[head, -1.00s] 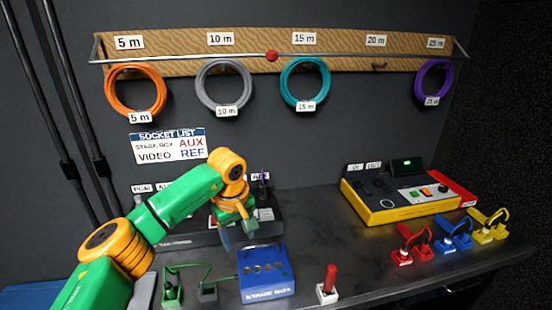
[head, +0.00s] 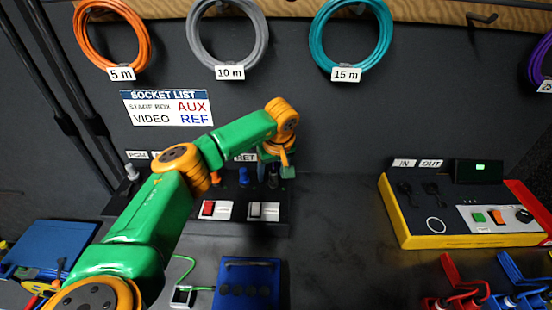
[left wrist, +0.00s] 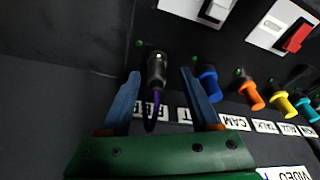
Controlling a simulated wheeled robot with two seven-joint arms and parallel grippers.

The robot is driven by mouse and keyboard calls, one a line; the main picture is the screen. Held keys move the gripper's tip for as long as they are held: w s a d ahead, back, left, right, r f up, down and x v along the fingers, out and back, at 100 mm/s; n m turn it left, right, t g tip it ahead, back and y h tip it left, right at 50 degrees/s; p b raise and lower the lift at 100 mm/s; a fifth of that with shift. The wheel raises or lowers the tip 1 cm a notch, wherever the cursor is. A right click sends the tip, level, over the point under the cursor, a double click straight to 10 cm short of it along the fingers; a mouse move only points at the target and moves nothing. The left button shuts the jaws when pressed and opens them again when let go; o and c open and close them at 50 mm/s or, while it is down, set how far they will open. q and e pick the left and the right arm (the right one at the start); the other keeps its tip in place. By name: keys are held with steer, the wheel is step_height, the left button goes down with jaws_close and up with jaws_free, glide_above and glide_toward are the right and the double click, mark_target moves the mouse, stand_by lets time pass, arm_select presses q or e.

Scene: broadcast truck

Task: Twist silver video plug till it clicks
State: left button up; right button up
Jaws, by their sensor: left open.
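The silver video plug (left wrist: 157,66) has a dark grey, metallic body with a purple cable end and sits in a socket on the rear panel. It also shows, small and partly hidden, in the head view (head: 273,178). My left gripper (left wrist: 161,76) is open, with its blue fingers on either side of the plug; a gap shows at each side. The label beneath the plug is partly covered by the cable and looks like REF. In the head view my left gripper (head: 279,166) is over the right end of the socket row. My right gripper is not in view.
A blue plug (left wrist: 207,82) stands close beside the right finger, with orange (left wrist: 250,95) and yellow (left wrist: 284,105) plugs farther along. Rocker switches (head: 209,209) lie in front of the row. A blue stage box (head: 246,285) and a yellow-edged console (head: 455,210) stand on the desk.

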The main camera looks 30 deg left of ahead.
arm_select(q)
steer(key=shift+w+f, duration=0.35)
steer(key=shift+f, duration=0.15)
steer(key=shift+s+r, duration=0.15)
steer(key=c, duration=0.5)
jaws_close()
steer(key=shift+m+t+h+p, duration=0.3)
steer(key=shift+m, duration=1.4)
steer(key=shift+a+m+h, duration=0.1)
steer(key=shift+m+h, duration=0.2)
steer(key=shift+m, duration=1.5)
